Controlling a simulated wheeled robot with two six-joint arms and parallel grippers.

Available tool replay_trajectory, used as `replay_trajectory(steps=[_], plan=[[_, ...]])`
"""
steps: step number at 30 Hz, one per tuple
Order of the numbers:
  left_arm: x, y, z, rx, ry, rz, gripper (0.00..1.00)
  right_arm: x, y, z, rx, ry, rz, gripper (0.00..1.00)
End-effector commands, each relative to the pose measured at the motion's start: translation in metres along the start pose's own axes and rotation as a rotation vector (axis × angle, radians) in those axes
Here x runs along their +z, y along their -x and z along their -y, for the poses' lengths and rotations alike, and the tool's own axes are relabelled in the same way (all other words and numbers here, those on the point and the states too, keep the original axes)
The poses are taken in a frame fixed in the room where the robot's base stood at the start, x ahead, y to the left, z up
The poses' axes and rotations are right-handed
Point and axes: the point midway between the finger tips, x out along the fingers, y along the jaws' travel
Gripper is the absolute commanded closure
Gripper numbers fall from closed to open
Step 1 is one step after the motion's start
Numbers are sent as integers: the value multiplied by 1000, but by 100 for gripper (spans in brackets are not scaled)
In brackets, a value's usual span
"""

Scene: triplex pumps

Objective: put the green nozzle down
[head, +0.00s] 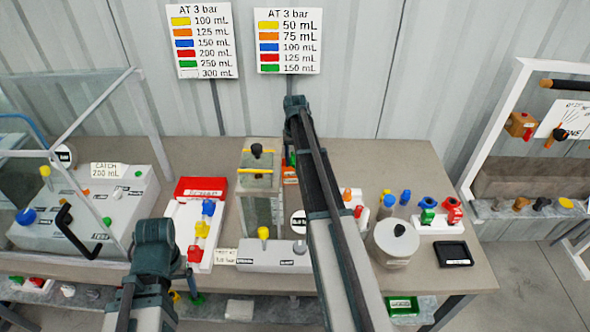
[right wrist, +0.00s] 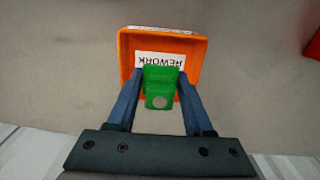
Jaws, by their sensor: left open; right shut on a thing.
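The green nozzle (right wrist: 160,84) is between the fingertips of my right gripper (right wrist: 161,90), which is shut on it. In the right wrist view it overlaps the near part of the orange REWORK tray (right wrist: 192,48); I cannot tell whether it touches the tray floor. In the head view, my right arm hides most of this, with a bit of the orange tray (head: 290,180) and a bit of the green nozzle (head: 292,159) showing beside the arm. My left gripper (head: 187,284) is open and empty, low at the table's front edge.
The red SCRAP bin (head: 201,188) and a white rack (head: 180,232) of coloured nozzles are left of the grey stand (head: 260,205). A round grey pot (head: 393,240) and a black scale (head: 453,253) are on the right. Bare tabletop surrounds the orange tray in the wrist view.

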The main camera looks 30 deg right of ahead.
Motion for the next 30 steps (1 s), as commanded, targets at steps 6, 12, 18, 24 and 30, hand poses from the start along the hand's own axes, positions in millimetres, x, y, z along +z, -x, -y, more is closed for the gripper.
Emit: replay_trajectory(steps=[6,12,18,24,30], plan=[[-2,-32,-3,0,0,0,19,0,-32,0,0,0,0,100],[-2,-32,-3,0,0,0,19,0,-32,0,0,0,0,100],[-2,-34,-3,0,0,0,19,0,-34,0,0,0,0,100],[-2,-34,-3,0,0,0,19,0,-35,0,0,0,0,25],[-2,-34,-3,0,0,0,19,0,-35,0,0,0,0,19]])
